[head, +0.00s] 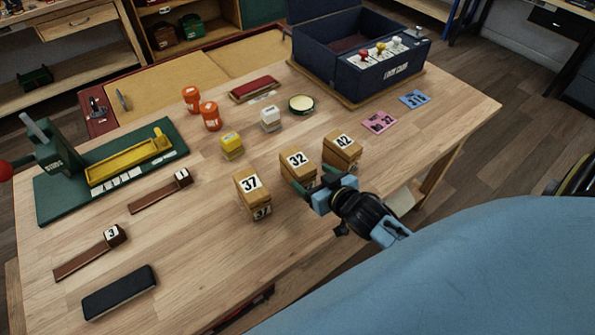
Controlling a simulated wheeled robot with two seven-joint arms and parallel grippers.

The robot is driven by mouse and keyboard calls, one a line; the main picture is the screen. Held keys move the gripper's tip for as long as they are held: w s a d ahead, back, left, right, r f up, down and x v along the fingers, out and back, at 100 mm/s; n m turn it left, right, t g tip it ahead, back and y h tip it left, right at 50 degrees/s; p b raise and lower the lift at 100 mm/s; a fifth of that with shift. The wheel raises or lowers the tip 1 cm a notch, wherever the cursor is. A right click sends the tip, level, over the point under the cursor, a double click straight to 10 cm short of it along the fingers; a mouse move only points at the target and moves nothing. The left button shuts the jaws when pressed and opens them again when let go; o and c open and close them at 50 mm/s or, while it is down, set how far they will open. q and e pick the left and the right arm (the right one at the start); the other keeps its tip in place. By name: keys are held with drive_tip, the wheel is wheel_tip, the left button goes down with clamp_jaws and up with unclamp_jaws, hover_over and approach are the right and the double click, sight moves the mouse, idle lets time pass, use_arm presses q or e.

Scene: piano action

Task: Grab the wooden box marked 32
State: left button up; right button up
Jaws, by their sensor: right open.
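The wooden box marked 32 (297,163) stands on the wooden table, between the wooden box marked 37 (252,190) on its left and the wooden box marked 42 (343,147) on its right. My right gripper (318,190) is open, at the near right side of the 32 box, and hides part of its lower front. I cannot tell whether the fingers touch the box. My left gripper is not in view.
A green base with a yellow tray (130,163) lies at the left. Orange jars (210,115), a yellow block (232,144) and a white block (270,118) stand behind the boxes. A blue case (360,60) stands at the back right.

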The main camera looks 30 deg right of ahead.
sight(298, 166)
drive_tip(key=shift+r+x, duration=0.2)
drive_tip(key=shift+x, duration=1.55)
drive_tip(key=shift+r+x, duration=0.15)
drive_tip(key=shift+x, duration=1.6)
drive_tip(key=shift+w+a, duration=0.1)
drive_tip(key=shift+a, duration=0.05)
drive_tip(key=c, duration=1.2)
drive_tip(key=shift+r, duration=0.1)
